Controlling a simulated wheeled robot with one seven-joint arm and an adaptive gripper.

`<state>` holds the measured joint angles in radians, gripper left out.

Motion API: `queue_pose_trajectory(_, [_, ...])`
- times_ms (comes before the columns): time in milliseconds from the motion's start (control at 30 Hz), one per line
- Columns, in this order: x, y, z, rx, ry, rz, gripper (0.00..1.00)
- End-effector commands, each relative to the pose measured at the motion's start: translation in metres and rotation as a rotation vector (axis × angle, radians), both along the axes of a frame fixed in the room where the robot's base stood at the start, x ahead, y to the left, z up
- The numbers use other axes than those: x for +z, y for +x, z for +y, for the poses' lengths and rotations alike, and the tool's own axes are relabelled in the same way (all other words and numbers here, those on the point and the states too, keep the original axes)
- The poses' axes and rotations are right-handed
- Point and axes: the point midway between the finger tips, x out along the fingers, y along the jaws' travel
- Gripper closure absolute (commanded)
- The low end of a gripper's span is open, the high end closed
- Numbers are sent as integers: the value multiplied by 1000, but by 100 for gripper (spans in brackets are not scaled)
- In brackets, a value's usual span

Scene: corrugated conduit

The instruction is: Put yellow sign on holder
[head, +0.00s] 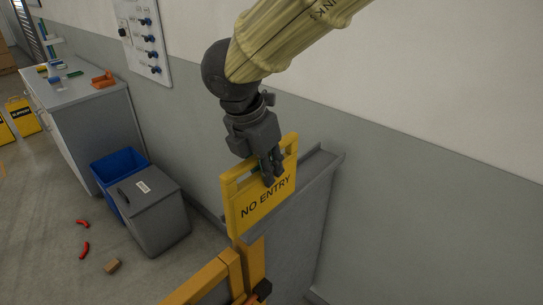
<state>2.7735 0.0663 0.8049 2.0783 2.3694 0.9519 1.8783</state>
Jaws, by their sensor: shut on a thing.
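The yellow sign (243,206), marked "NO ENTRY", hangs upright from my gripper (272,178). My gripper is shut on the sign's upper part, near the cut-out handle slot. Below the sign is an orange-yellow frame (226,268) with a dark knob, perhaps the holder. The sign's lower edge is close to the top of its post; I cannot tell whether they touch. My gripper hides part of the sign's upper right.
A grey panel (305,225) stands right behind the sign, against the wall. A grey lidded bin (158,216) and a blue bin (113,172) stand to the left, beside a grey cabinet (95,125). Red pieces (84,250) and a small brown block (112,266) lie on the floor.

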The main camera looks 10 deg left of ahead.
Motion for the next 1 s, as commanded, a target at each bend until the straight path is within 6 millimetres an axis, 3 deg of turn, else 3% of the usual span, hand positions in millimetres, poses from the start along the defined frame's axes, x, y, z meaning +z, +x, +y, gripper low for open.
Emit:
queue_pose_trajectory(500, [-6, 101, 3, 1, 1, 0, 100])
queue_pose_trajectory(767, [-13, 116, 3, 3, -1, 0, 100])
queue_pose_trajectory(1000, [-39, 115, 3, 3, -2, 0, 100])
